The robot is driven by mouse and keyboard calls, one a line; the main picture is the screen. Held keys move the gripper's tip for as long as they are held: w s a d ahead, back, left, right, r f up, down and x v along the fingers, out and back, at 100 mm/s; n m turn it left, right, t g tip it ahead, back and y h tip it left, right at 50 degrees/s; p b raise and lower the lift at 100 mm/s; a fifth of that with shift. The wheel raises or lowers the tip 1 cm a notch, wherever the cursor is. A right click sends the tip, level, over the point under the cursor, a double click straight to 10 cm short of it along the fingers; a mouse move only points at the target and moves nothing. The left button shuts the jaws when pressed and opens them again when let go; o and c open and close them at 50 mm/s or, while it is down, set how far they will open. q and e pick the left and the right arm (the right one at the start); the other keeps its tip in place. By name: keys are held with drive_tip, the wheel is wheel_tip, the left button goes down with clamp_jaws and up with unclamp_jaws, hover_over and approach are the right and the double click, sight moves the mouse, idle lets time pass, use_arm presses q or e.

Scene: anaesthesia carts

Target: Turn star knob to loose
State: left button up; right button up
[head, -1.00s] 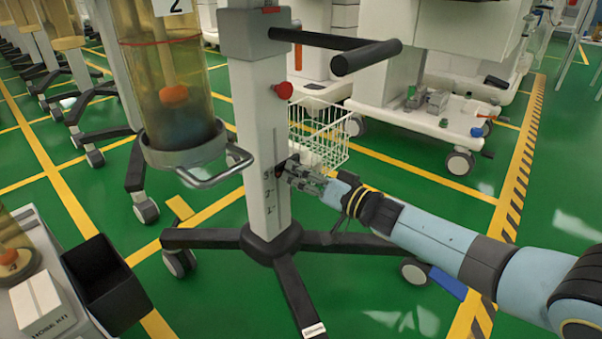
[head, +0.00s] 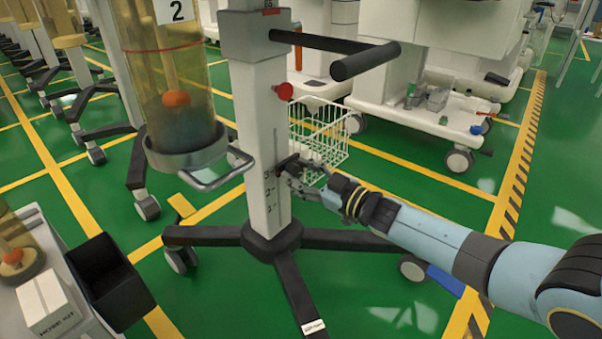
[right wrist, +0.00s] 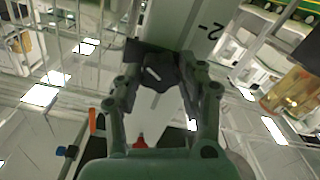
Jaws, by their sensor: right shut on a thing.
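The star knob (head: 287,159) is a small dark knob on the front of the white column (head: 262,130), beside the printed height marks 3, 2, 1. My right gripper (head: 290,168) reaches it from the right and is shut on it. In the right wrist view the dark knob (right wrist: 155,68) with a light mark on its face sits between the two fingers of the right gripper (right wrist: 158,82). The fingers hide part of the knob in the head view. My left gripper is not in view.
A red knob (head: 284,91) and a black handle bar (head: 345,52) are higher on the column. A wire basket (head: 320,130) stands behind it. A numbered cylinder (head: 175,90) with a metal handle is at left. Black legs (head: 340,240) spread over the green floor.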

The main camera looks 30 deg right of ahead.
drive_tip(key=n, duration=0.5)
drive_tip(key=shift+s+f+n, duration=0.1)
drive_tip(key=shift+f+n, duration=0.05)
drive_tip(key=shift+n, duration=0.15)
drive_tip(key=shift+n+b, duration=0.35)
drive_tip(key=shift+n, duration=0.15)
drive_tip(key=n, duration=0.3)
drive_tip(key=shift+n+b, duration=0.3)
drive_tip(key=shift+b, duration=0.05)
drive_tip(key=n, duration=0.2)
drive_tip(key=shift+n+b, duration=0.3)
drive_tip(key=shift+b, duration=0.05)
drive_tip(key=n+b, duration=0.1)
drive_tip(key=n, duration=0.2)
drive_tip(key=shift+n, duration=0.4)
drive_tip(key=n+b, duration=0.1)
drive_tip(key=n, duration=0.2)
drive_tip(key=shift+n, duration=0.4)
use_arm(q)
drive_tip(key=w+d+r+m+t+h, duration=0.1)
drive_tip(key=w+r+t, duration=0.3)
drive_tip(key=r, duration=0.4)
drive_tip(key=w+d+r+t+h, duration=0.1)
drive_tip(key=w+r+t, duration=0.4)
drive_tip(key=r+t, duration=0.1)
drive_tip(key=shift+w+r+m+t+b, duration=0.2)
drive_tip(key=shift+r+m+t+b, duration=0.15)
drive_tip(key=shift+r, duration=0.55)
use_arm(e)
drive_tip(key=shift+n, duration=0.4)
